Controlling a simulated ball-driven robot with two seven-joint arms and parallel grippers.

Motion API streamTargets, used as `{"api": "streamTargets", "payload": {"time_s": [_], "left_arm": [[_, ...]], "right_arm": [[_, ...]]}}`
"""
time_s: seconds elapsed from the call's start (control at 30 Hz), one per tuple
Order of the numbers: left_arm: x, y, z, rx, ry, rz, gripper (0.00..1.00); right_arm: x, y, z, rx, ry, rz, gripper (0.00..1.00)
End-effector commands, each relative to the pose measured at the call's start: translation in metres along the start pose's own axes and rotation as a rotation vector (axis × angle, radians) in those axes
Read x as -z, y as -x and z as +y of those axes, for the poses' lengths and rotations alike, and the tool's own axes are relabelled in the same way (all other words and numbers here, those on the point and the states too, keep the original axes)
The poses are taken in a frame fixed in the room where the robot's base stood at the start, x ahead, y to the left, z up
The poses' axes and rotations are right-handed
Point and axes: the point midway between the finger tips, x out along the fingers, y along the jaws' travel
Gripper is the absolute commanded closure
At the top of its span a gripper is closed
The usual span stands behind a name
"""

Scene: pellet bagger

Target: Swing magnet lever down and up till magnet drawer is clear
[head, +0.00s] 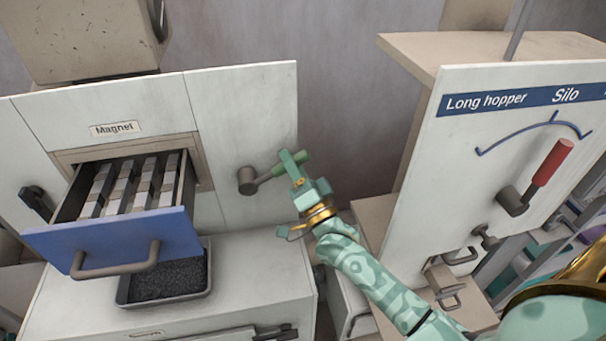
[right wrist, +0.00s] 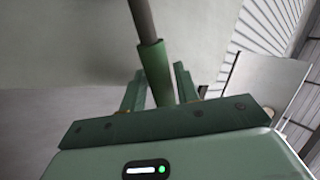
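The magnet lever (head: 273,176) has a grey pivot on the white front panel and a green handle. It points right and slightly up. My right gripper (head: 292,166) has its fingers on either side of the handle. In the right wrist view the green handle (right wrist: 153,70) lies between the fingers and nearly fills the gap, so they look closed on it. The magnet drawer (head: 112,240), with a blue front, stands pulled out to the left. Several pale bars lie in it, with darker brownish patches between them. My left gripper is not in view.
A grey tray (head: 210,283) holding dark granules sits under the drawer. At right stands the silo panel (head: 470,135) with a red-handled lever (head: 552,163). A gap separates the two cabinets.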

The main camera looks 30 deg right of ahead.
Motion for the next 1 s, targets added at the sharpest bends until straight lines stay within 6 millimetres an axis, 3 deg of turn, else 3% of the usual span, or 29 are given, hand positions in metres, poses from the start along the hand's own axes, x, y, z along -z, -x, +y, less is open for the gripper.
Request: {"api": "streamTargets", "payload": {"time_s": [0.17,0.4,0.6,0.8,1.0], "left_arm": [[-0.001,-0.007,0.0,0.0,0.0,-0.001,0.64],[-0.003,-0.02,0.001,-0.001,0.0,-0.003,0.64],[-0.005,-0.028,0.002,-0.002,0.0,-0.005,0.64],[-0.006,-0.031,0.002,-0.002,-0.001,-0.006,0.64],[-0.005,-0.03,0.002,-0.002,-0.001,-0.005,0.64]], "right_arm": [[-0.002,0.032,0.002,-0.004,0.001,-0.004,0.69],[-0.002,0.099,0.003,-0.004,0.001,-0.004,0.69],[-0.001,0.141,0.002,-0.003,0.0,-0.002,0.69],[0.0,0.159,0.001,-0.001,0.0,0.0,0.69],[0.0,0.16,0.0,0.0,0.0,0.001,0.69]]}}
